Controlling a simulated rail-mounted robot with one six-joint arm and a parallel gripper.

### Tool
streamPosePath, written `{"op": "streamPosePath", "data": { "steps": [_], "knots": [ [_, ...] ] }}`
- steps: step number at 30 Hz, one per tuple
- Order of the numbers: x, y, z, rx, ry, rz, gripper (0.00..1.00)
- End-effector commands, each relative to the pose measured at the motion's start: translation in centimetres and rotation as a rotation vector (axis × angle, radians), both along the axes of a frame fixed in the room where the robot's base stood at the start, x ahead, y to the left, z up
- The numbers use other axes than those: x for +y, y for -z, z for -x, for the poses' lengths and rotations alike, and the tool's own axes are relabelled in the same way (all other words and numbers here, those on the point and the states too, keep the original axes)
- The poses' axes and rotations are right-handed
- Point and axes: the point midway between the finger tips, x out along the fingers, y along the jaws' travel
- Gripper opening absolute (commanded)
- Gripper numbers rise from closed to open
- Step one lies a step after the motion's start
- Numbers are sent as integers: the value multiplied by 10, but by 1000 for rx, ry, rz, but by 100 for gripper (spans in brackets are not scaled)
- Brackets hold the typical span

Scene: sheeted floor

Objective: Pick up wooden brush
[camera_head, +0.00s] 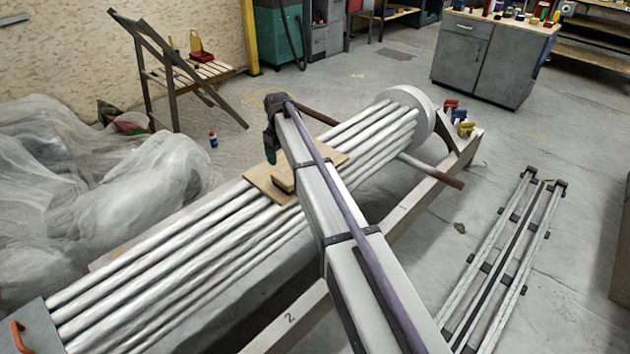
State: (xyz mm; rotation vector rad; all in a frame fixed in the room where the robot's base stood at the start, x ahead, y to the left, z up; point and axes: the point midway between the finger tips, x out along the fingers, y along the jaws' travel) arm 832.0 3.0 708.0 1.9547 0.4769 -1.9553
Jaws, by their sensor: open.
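A small wooden piece (283,179) that looks like the wooden brush lies on a flat wooden board (263,189). The board rests across a bundle of grey pipes, and my arm crosses in front of its right part. My gripper (270,156) shows only in part at the far end of my arm, dark with a green patch. It hangs just above and behind the board, up and left of the wooden piece in the picture. Its fingertips are too small and too hidden to make out, and I see nothing held in it.
The long pipes (178,262) run from lower left to a round end (413,103). Red and yellow clamps (458,118) sit near that end. Plastic sheeting (130,170) heaps on the left. Metal rails (500,260) lie on the right floor.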

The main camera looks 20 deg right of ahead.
Motion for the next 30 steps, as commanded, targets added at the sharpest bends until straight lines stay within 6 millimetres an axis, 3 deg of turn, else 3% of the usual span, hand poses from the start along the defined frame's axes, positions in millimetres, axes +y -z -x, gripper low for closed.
{"op": "streamPosePath", "data": {
  "steps": [4,10,17,25,30],
  "knots": [
    [-1,13,1,0,1,0,77],
    [-1,55,1,0,3,0,77],
    [-1,60,1,0,4,0,77],
    [-3,109,1,0,4,0,77],
    [-3,109,1,0,4,0,77]
  ]
}}
